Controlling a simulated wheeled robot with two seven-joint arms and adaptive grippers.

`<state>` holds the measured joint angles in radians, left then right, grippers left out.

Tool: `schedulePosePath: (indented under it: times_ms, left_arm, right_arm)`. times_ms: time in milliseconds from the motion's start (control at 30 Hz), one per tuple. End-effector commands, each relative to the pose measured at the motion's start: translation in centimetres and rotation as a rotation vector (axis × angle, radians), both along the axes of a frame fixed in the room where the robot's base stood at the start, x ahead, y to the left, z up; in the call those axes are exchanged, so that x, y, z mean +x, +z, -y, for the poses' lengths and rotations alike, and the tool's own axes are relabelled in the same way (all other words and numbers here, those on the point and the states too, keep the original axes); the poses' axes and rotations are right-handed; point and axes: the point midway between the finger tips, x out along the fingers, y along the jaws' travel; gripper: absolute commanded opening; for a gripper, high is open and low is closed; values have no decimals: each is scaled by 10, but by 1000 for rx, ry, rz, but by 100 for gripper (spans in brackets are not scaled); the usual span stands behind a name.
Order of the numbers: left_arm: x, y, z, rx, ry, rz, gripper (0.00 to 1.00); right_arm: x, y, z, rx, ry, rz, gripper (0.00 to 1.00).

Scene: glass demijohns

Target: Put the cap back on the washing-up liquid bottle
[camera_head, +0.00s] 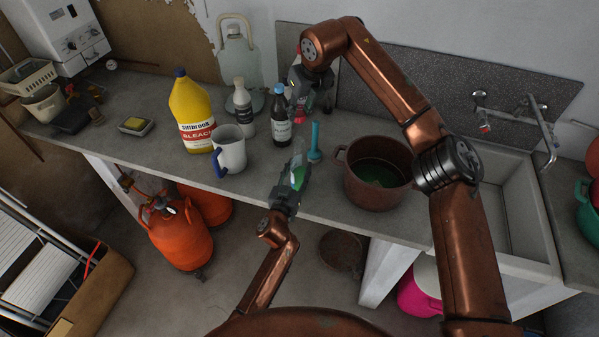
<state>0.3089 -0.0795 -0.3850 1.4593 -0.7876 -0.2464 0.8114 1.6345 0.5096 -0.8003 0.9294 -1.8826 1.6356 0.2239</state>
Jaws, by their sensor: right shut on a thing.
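My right gripper (305,103) is at the back of the worktop, just right of a dark bottle with a blue cap and white label (281,120). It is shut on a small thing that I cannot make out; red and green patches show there. My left gripper (299,158) is over the worktop's front edge, with some green on it; I cannot tell whether its fingers are apart. A pale bottle with a dark label (241,106) stands upright left of the dark one. I cannot tell for sure which bottle is the washing-up liquid, and I cannot pick out its cap.
A yellow bleach bottle (192,112), a white mug (232,153) and a glass demijohn (240,58) stand to the left. A teal upright thing (315,138) and a brown pot (376,187) stand right of my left gripper. The sink (508,215) is at right.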

Motion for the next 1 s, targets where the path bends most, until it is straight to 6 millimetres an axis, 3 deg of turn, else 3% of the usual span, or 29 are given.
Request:
schedulePosePath:
  times_ms: [467, 667, 1000]
  left_arm:
    - [0, 0, 0, 1, 0, 0, 0]
    - [0, 0, 0, 1, 0, 0, 0]
    - [0, 0, 0, 1, 0, 0, 0]
  right_arm:
    - [0, 0, 0, 0, 0, 0, 18]
    - [0, -5, 0, 0, 0, 0, 18]
    - [1, -47, 0, 10, 0, 4, 18]
